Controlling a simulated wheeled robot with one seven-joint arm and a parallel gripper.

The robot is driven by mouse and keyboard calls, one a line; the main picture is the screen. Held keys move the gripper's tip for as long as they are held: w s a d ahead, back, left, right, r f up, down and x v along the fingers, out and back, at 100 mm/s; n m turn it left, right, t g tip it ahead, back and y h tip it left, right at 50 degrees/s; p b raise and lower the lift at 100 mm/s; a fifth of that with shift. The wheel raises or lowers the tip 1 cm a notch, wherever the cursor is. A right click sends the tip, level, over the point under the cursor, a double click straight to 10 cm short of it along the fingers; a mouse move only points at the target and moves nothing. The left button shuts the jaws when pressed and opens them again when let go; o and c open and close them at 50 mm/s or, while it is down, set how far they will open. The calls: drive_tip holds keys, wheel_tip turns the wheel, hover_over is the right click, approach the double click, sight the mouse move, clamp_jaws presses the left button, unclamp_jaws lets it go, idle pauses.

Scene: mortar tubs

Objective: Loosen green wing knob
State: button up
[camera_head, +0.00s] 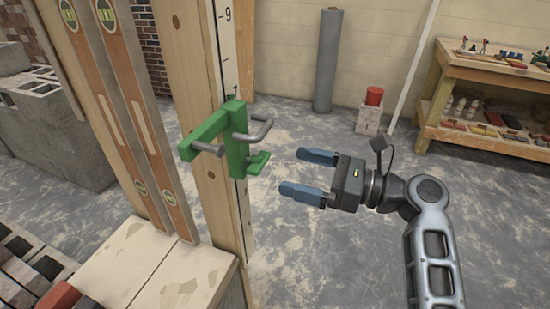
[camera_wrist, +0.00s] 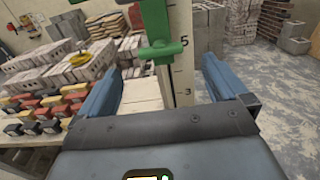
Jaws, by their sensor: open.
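A green bracket (camera_head: 236,142) wraps the side of an upright wooden post (camera_head: 205,150) that carries a black-marked scale. In the wrist view a green piece (camera_wrist: 162,50) crosses the white scale (camera_wrist: 182,75), between and beyond my fingers. My gripper (camera_head: 290,171) is open and empty, to the right of the bracket with its blue fingers pointing left at it, apart from it.
Two wooden levels (camera_head: 120,90) lean left of the post. Concrete blocks (camera_head: 55,130) stand at the far left. A grey roll (camera_head: 327,60), a red pot (camera_head: 374,95) and a workbench (camera_head: 490,75) with tools stand behind. The floor around my gripper is clear.

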sight(265, 163)
drive_tip(key=x, duration=0.7)
drive_tip(key=shift+a+f+p, duration=0.1)
drive_tip(key=shift+a+p, duration=0.05)
drive_tip(key=shift+p, duration=0.15)
drive_tip(key=shift+c, duration=0.4)
drive_tip(key=c, duration=1)
